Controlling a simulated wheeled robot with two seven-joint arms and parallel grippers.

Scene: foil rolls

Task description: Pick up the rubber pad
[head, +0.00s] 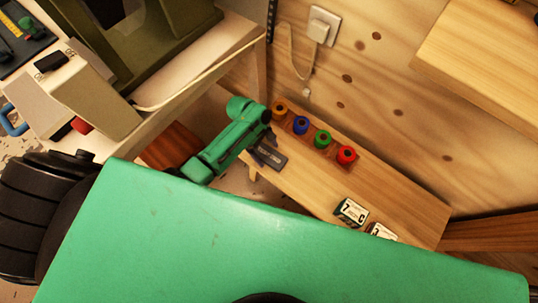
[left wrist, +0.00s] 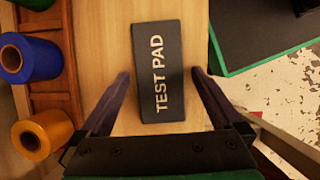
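The rubber pad (left wrist: 158,40) is a flat black rectangle marked "TEST PAD", lying on a wooden bench top (left wrist: 100,30) in the left wrist view. My left gripper (left wrist: 160,74) is open, with one dark finger on each side of the pad and a gap between each finger and the pad's edge. Nothing is held. I cannot tell how high the fingertips are above the bench. In the head view, my left gripper (head: 269,155) is over the left end of the bench, and the pad cannot be told apart from it. My right gripper is not in view.
Orange (head: 280,108), blue (head: 301,125), green (head: 322,139) and red (head: 346,155) rolls stand in a row along the bench's back. Small labelled boxes (head: 351,211) stand at its front right. The wooden wall (head: 380,100) is behind. The bench middle is clear.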

